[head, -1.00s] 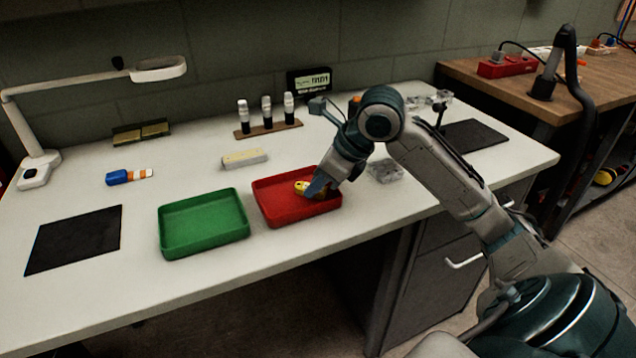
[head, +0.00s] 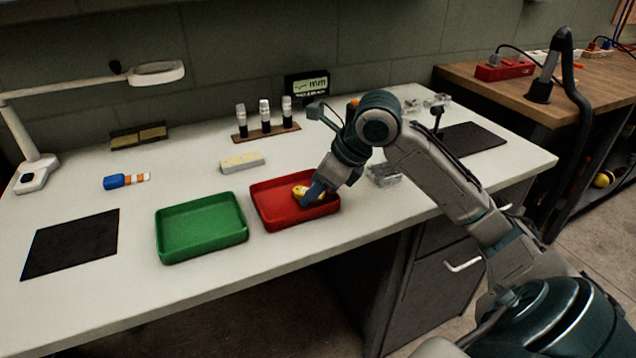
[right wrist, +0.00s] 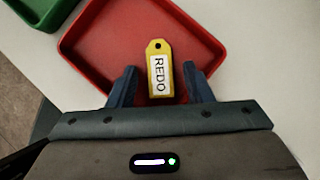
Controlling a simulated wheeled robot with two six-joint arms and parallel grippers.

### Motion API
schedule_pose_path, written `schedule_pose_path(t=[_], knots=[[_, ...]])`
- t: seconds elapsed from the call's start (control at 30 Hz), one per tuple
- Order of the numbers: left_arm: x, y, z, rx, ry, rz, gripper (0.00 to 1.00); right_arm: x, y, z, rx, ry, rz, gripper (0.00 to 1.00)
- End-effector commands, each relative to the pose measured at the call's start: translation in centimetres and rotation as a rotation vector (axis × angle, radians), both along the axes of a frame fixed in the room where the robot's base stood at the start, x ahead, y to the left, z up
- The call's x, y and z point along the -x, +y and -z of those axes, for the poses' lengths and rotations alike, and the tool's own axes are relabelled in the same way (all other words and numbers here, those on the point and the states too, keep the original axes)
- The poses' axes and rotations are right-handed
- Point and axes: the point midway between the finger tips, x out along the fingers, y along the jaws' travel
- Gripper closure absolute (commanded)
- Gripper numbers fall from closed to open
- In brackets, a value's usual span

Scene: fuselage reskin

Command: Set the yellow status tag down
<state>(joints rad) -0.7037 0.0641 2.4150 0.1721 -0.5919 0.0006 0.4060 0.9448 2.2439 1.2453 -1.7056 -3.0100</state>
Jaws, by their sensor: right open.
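The yellow status tag (right wrist: 159,69) lies in the red tray, its white label reading REDO. In the head view the tag (head: 300,191) shows partly behind my right gripper (head: 309,197). In the right wrist view my right gripper (right wrist: 160,85) is open, with one blue finger on each side of the tag and a gap on both sides. The red tray (head: 268,215) stands on the white bench, right of the green tray. My left gripper is not in view.
The green tray (head: 202,245) is empty. A black mat (head: 70,243) lies at the left. A pale block (head: 242,162), a blue-and-orange item (head: 114,181) and a rack of several bottles (head: 266,130) stand behind the trays. A clear box (head: 384,175) sits right of the red tray.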

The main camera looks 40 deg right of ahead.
Motion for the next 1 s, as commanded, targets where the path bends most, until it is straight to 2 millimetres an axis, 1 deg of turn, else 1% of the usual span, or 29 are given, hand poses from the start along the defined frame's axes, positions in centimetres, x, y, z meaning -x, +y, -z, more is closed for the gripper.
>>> schedule_pose_path(t=[0.1, 0.17, 0.2, 0.47, 0.7, 0.73, 0.8, 0.97, 1.0], knots=[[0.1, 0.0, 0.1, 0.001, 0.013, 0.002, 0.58, 0.0, 0.0, -0.2, 0.000, 0.000, 0.000, 0.54], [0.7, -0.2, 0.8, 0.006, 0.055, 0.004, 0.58, 0.0, 0.0, -0.3, 0.000, 0.000, 0.000, 0.54], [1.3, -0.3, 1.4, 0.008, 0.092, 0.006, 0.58, 0.0, 0.0, -0.4, 0.000, 0.000, 0.000, 0.54], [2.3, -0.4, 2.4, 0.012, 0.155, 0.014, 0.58, 1.6, -1.1, -3.2, 0.007, -0.001, 0.002, 0.54], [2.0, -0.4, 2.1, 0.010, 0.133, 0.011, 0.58, 2.9, -1.9, -5.6, 0.006, 0.000, 0.002, 0.54], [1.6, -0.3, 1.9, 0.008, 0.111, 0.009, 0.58, 3.0, -2.0, -5.7, 0.007, -0.001, 0.002, 0.54], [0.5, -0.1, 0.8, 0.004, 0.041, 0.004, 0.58, 3.4, -2.2, -6.3, 0.006, 0.000, 0.001, 0.54], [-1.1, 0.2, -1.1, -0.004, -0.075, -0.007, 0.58, 4.1, -2.6, -7.8, 0.005, -0.001, 0.002, 0.54], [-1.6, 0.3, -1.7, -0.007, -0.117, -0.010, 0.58, 4.3, -2.7, -8.0, 0.004, -0.001, 0.003, 0.54]])
